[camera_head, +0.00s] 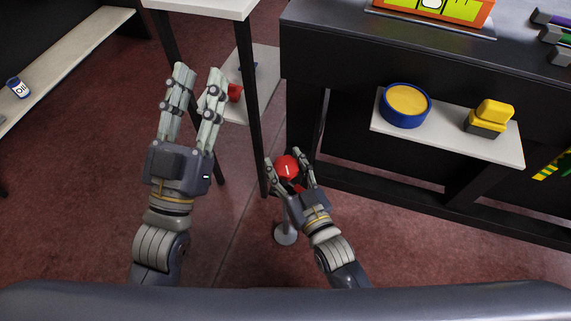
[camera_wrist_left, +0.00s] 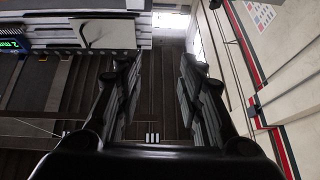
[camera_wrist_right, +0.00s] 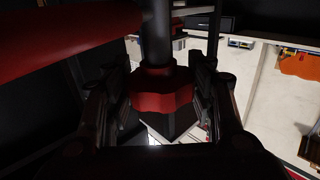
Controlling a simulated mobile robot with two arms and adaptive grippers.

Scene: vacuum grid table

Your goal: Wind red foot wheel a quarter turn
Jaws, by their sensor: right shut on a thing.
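The red foot wheel (camera_wrist_right: 163,90) is a lobed knob on a dark vertical post, between the fingers of my right gripper (camera_wrist_right: 160,105) in the right wrist view. In the head view the right gripper (camera_head: 289,160) is low beside the dark table leg, its fingers on either side of a red round part (camera_head: 287,166). It is shut on the wheel. My left gripper (camera_head: 199,72) is raised at the left, fingers apart and empty. The left wrist view also shows its open fingers (camera_wrist_left: 157,85) with nothing between them.
The dark table (camera_head: 400,55) fills the upper right. Its lower shelf (camera_head: 445,139) holds a blue round tub (camera_head: 406,121) and a yellow block (camera_head: 494,113). A white stand (camera_head: 205,8) with dark legs is close to both grippers. Red floor is open at left.

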